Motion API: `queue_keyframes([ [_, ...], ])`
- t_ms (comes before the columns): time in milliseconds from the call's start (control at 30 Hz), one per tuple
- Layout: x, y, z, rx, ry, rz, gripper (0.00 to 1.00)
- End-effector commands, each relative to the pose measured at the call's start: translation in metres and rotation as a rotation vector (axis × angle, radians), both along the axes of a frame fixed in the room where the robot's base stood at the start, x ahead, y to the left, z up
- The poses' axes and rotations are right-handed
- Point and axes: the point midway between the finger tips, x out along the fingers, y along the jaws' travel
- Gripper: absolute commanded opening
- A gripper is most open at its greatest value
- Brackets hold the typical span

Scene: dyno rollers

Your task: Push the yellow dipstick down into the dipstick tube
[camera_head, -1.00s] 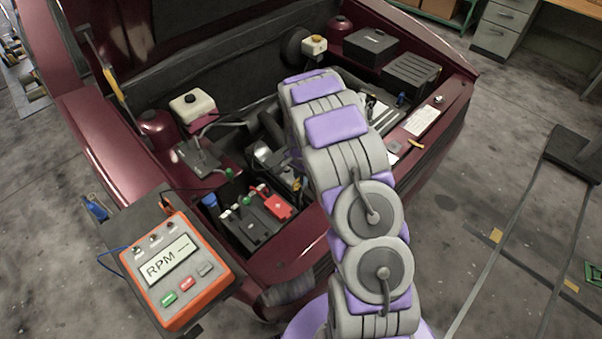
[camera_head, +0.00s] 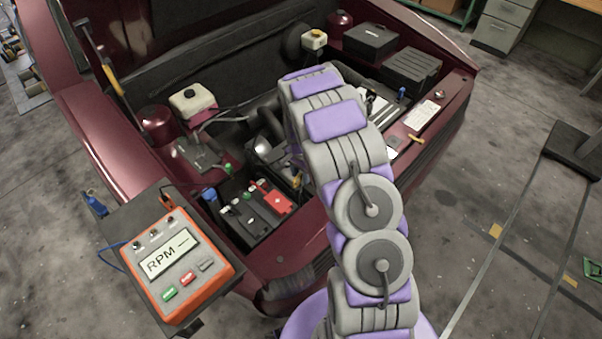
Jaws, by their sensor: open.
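My arm reaches over the front of the open engine bay of a dark red car (camera_head: 300,235). My gripper is hidden behind my own arm links, so its jaws do not show. A small yellow-orange bit (camera_head: 296,179) shows at the left edge of my arm, low in the bay. It may be part of the dipstick, but it is too small to tell. The dipstick tube cannot be made out. Whether the gripper touches anything is hidden.
A black battery (camera_head: 250,220) with a red terminal cover (camera_head: 276,201) is left of my arm. An orange RPM meter (camera_head: 178,265) rests on a dark stand at the front left. A white reservoir (camera_head: 193,103) is at the bay's left. Floor to the right is mostly clear.

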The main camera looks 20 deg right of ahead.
Motion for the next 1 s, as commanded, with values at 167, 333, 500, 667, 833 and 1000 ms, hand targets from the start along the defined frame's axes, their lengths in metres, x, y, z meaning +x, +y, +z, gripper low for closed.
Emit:
queue_keyframes([
  [167,0.000,0.000,0.004,0.000,-0.001,0.000,0.43],
  [333,0.002,0.000,0.028,-0.002,-0.005,0.000,0.43],
  [500,0.002,0.000,0.065,-0.001,-0.003,0.000,0.43],
  [667,0.003,0.000,0.102,-0.002,-0.006,0.001,0.43],
  [833,0.003,0.000,0.135,-0.001,-0.002,0.001,0.43],
  [1000,0.003,0.000,0.161,0.000,0.000,0.000,0.43],
])
